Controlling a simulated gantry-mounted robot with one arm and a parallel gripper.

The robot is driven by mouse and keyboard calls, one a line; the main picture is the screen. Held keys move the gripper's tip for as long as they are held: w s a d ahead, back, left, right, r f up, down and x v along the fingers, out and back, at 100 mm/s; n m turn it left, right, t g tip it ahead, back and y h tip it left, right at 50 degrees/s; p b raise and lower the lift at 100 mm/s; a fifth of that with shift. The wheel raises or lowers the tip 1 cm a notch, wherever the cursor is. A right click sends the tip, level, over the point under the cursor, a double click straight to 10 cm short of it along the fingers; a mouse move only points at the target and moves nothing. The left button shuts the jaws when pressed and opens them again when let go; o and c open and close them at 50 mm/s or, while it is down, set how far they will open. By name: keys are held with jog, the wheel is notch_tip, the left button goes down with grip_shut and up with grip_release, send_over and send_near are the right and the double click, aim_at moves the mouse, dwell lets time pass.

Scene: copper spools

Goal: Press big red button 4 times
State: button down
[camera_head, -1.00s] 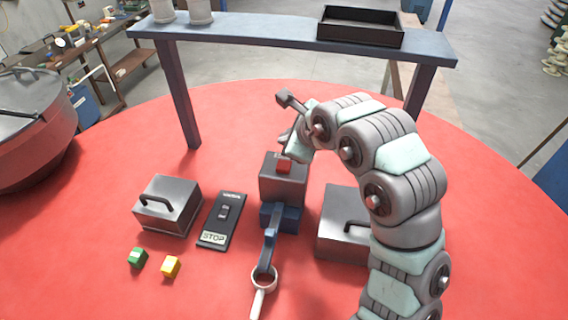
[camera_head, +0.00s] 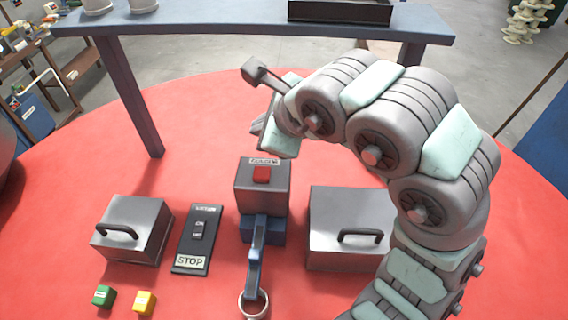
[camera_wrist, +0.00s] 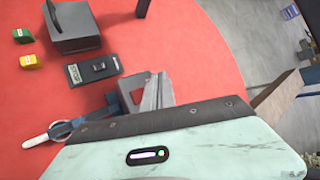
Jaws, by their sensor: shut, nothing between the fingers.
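The big red button (camera_head: 261,174) sits on top of a grey box, near the middle of the head view. The box stands at the end of a blue piece with a lever (camera_head: 255,262). My gripper (camera_head: 258,126) is shut and empty, above and apart from the button in the picture. Its exact height over the button is hard to judge. In the wrist view the shut grey fingers (camera_wrist: 157,92) point at the red table, and I cannot make out the button there.
A switch panel marked STOP (camera_head: 197,240) and a lidded grey box (camera_head: 132,230) stand left of the button. Another handled box (camera_head: 348,228) stands right. Green (camera_head: 104,296) and yellow (camera_head: 145,302) blocks lie in front. A blue raised shelf (camera_head: 225,24) spans the back.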

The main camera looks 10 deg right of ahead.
jog(key=shift+s, duration=0.1)
jog(key=shift+f, duration=0.15)
jog(key=b, duration=0.3)
send_over(265, 175)
notch_tip(265, 175, down, 8)
jog(key=shift+r, duration=0.1)
jog(key=shift+f, duration=0.4)
dwell(1.8)
jog(key=shift+f+b, duration=0.45)
jog(key=shift+b, duration=0.25)
jog(key=shift+f+b, duration=0.4)
jog(key=shift+f, duration=0.2)
dwell(0.4)
jog(key=shift+r, duration=1.05)
